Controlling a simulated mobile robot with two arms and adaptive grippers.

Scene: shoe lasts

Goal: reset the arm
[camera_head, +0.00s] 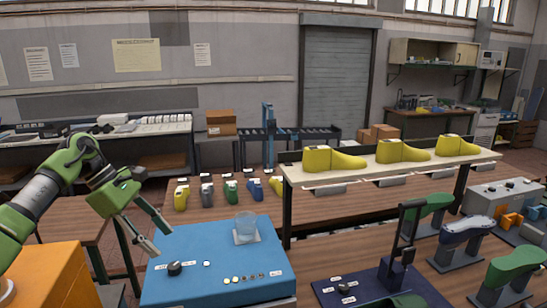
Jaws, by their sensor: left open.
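My left arm (38,198) comes in from the left edge, green and grey, bent at a raised joint. Its left gripper (163,241) is open and empty, with two thin grey fingers pointing down and to the right. The fingertips appear over or near the left edge of a blue-topped box (205,248); their exact height above it is hard to tell. My right gripper is not in view.
The blue-topped box carries a dark knob (174,268), several buttons and a clear cup (246,225). Yellow lasts (333,160) stand on a raised white-topped shelf (300,177). Smaller coloured lasts (231,192) stand behind the box. An orange block (52,280) is front left.

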